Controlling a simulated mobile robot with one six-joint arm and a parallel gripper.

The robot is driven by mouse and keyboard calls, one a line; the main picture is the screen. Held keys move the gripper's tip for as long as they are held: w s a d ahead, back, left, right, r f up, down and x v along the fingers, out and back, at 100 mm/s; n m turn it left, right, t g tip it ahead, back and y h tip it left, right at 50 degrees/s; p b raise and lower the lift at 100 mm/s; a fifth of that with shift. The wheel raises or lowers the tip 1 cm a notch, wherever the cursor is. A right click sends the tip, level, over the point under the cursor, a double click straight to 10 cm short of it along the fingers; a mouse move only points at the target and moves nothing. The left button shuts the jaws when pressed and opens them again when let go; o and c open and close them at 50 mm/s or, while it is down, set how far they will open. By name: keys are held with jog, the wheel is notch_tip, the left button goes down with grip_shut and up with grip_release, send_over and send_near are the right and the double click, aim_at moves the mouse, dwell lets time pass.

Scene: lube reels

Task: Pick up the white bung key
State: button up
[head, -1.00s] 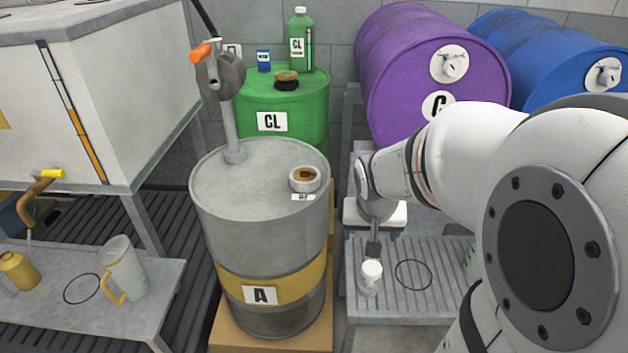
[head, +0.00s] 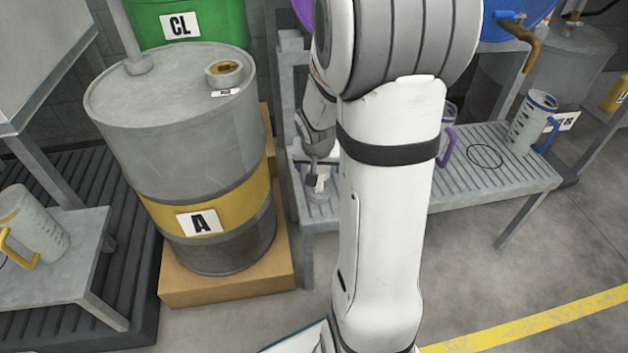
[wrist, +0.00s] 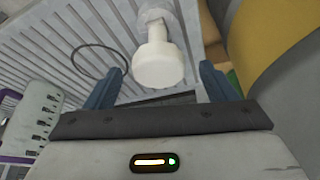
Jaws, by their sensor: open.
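The white bung key (wrist: 157,62) shows in the wrist view as a rounded white head on a narrower neck, above the slatted grey stand (wrist: 60,45). My gripper (wrist: 161,72) is open, with one blue-grey finger on each side of the key's head. The fingers look apart from it, with a gap on both sides. In the head view, my gripper (head: 317,160) is over the left end of the stand. The white key (head: 319,184) is partly hidden there by the gripper and arm.
A grey drum (head: 190,125) marked A, with a yellow band, stands close left of the gripper. A purple-handled jug (head: 449,130) and a blue-handled jug (head: 534,122) stand on the slatted stand to the right. A black ring outline (head: 485,156) marks bare slats between them.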

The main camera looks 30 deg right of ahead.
aim_at(319, 168)
jog(key=b+x, duration=0.2)
jog(key=x, duration=0.2)
jog(key=shift+w+f, duration=0.1)
jog(key=shift+f, duration=0.15)
jog(key=shift+r, duration=0.1)
jog(key=c, duration=1.1)
notch_tip(319, 168, up, 10)
jog(key=p, duration=0.5)
jog(key=shift+a, duration=0.1)
